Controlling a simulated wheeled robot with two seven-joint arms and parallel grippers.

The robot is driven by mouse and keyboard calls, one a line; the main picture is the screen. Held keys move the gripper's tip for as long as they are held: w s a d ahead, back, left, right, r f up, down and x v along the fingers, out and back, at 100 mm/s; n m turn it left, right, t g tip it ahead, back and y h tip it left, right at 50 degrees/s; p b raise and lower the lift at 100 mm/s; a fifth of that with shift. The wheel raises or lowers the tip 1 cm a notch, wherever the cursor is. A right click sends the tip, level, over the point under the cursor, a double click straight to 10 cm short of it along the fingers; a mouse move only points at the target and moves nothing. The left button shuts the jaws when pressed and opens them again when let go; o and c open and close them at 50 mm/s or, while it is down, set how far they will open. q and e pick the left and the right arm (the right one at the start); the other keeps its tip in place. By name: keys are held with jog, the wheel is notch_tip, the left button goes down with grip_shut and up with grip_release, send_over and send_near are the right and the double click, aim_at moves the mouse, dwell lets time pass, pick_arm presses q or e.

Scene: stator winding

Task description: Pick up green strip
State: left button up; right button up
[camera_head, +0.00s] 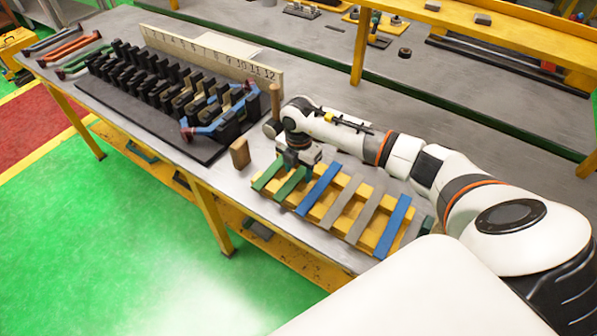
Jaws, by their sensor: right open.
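Two green strips lie across the left end of a yellow rack (333,212): an outer green strip (267,175) and an inner green strip (290,184). Blue and grey strips lie beside them on the same rack. My right gripper (294,168) points down just above the green strips, close to the upper part of the inner one. It is open, with nothing visible between its fingers. The fingertips are small, and I cannot tell whether they touch a strip. My left gripper is out of view.
A black slotted stator block (165,90) stands on a dark mat, with a numbered board (215,62) behind it. A wooden block (240,153) and an upright wooden-handled tool (275,100) stand left of my gripper. Bare grey tabletop (330,80) lies behind my arm.

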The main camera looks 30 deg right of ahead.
grip_shut()
dwell(0.3)
